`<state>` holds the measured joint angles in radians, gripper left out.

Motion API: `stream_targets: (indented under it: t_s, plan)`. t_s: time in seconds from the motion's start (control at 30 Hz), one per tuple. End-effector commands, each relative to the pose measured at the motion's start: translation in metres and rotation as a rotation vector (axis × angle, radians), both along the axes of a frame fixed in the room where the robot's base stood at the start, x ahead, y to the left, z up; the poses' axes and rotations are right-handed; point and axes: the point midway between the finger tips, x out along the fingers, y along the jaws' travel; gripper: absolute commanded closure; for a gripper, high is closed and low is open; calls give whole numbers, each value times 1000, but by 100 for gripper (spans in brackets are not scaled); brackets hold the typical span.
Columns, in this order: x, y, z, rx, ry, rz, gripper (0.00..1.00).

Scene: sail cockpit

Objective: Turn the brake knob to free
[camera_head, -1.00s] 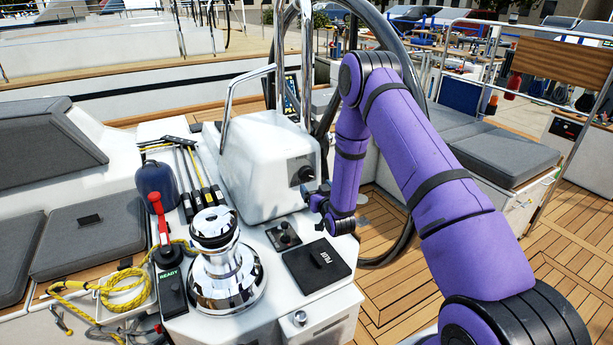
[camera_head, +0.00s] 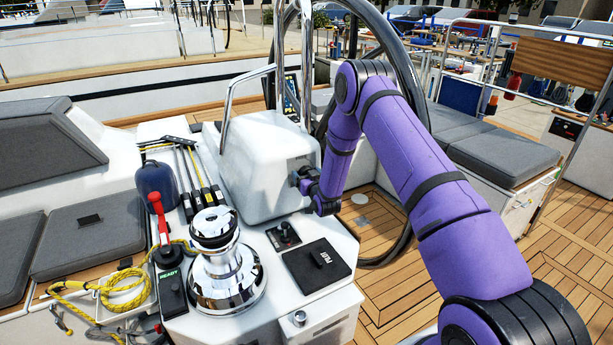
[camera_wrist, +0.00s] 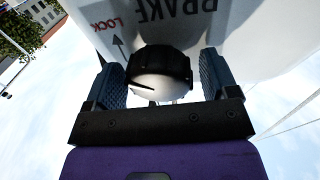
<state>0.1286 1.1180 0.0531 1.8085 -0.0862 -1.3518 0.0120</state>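The brake knob (camera_wrist: 160,88) has a black rim and a pale face with a dark pointer line. It sits on the side of the white winch pedestal (camera_head: 252,165), under the word BRAKE, which appears upside down in the wrist view. A red LOCK label (camera_wrist: 107,24) and an arrow lie to its upper left; no FREE label shows. My gripper (camera_wrist: 160,62) is open, with one blue padded finger on each side of the knob and seemingly narrow gaps. In the head view my gripper (camera_head: 303,181) is against the pedestal's right side and hides the knob.
A chrome winch (camera_head: 225,265), a small black switch (camera_head: 284,236) and a black cover (camera_head: 317,264) are on the console below. A large steering wheel (camera_head: 400,225) rises close behind my arm. A red-handled lever (camera_head: 158,215) stands at left.

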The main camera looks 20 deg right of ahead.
Motion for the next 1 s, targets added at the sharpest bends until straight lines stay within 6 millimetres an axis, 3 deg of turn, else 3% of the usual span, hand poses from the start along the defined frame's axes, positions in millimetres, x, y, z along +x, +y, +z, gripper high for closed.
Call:
stream_targets:
  t_s: [0.03,0.17,0.57,1.0]
  plan:
    - [0,0,0,0,0,0,32]
    - [0,0,0,0,0,0,62]
    - [0,1,0,-59,-6,6,63]
    - [0,0,-1,-401,-42,35,63]
